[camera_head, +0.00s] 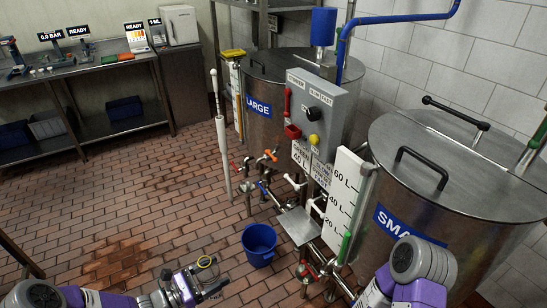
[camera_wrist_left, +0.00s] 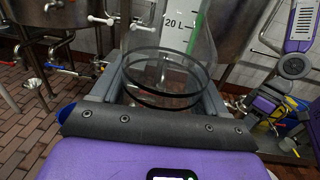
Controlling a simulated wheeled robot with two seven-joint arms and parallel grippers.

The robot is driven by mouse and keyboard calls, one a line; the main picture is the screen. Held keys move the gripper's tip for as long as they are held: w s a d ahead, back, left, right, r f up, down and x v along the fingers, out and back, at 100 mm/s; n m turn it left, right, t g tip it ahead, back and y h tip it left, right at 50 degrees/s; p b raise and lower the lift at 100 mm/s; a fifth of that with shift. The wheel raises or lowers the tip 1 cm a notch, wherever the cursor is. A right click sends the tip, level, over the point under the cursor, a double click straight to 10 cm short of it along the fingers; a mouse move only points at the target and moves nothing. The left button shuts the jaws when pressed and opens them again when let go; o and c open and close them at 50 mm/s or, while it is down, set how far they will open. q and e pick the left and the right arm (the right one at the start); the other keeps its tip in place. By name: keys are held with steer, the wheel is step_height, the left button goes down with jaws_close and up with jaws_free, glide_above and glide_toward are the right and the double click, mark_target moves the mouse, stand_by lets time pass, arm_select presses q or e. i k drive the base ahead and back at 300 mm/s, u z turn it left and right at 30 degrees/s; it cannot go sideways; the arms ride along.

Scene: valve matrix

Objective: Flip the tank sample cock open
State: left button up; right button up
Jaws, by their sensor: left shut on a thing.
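My left gripper (camera_head: 212,284) is low over the brick floor in the head view, left of the blue bucket. In the left wrist view its fingers (camera_wrist_left: 163,90) are on either side of a clear cylindrical vessel with dark rings (camera_wrist_left: 170,97), and it is shut on it. Small valves sit on the pipes below the large tank (camera_head: 262,125): red handles (camera_head: 271,155), a blue handle (camera_head: 262,187) and white handles (camera_head: 294,183). I cannot tell which one is the sample cock.
A blue bucket (camera_head: 259,245) stands on the floor before the pipework. The small tank (camera_head: 460,150) is at right, with a white level scale (camera_head: 345,205) beside it. A control box (camera_head: 318,110) is between the tanks. A bench (camera_head: 75,65) stands back left; open floor lies between.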

mark_target(273, 157)
steer(key=k, duration=0.7)
steer(key=u, duration=0.25)
steer(key=i, duration=0.45)
steer(key=u, duration=0.65)
steer(key=i, duration=1.75)
steer(key=z, duration=0.65)
